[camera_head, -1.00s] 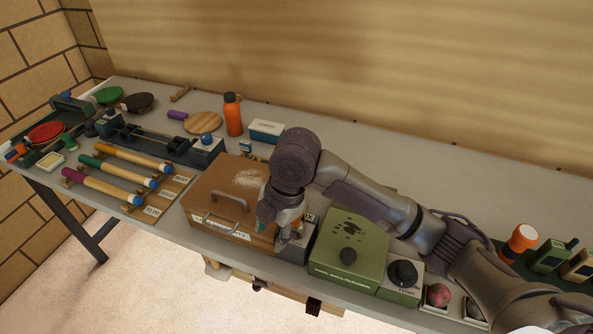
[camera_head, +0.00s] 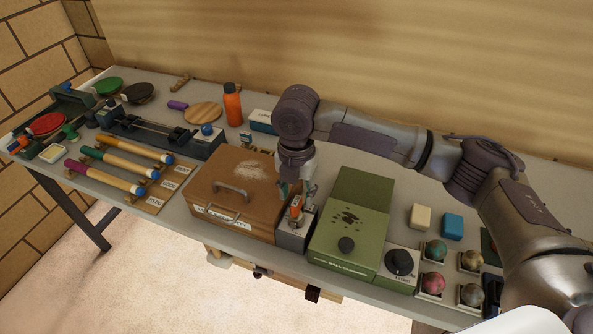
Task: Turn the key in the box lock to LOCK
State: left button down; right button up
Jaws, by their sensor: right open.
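A brown wooden box (camera_head: 234,184) with a metal handle on its lid stands at the middle of the table. A small grey lock block (camera_head: 293,238) stands against its right side. My right gripper (camera_head: 296,205) points down over the top of this block, its jaws open. An orange-red piece, perhaps the key, shows between or just behind the fingers. The fingers hide most of the key and the LOCK marking, so I cannot tell its angle. My left gripper is out of view.
A smaller dial box (camera_head: 398,262) and several balls (camera_head: 435,250) lie further right. Mallet-like handles (camera_head: 120,158) lie on the left. An orange bottle (camera_head: 232,105) stands behind the brown box.

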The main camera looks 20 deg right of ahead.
aim_at(296, 201)
jog(key=shift+f+p, duration=0.5)
jog(key=shift+f, duration=2.3)
jog(key=shift+c, duration=0.3)
grip_shut()
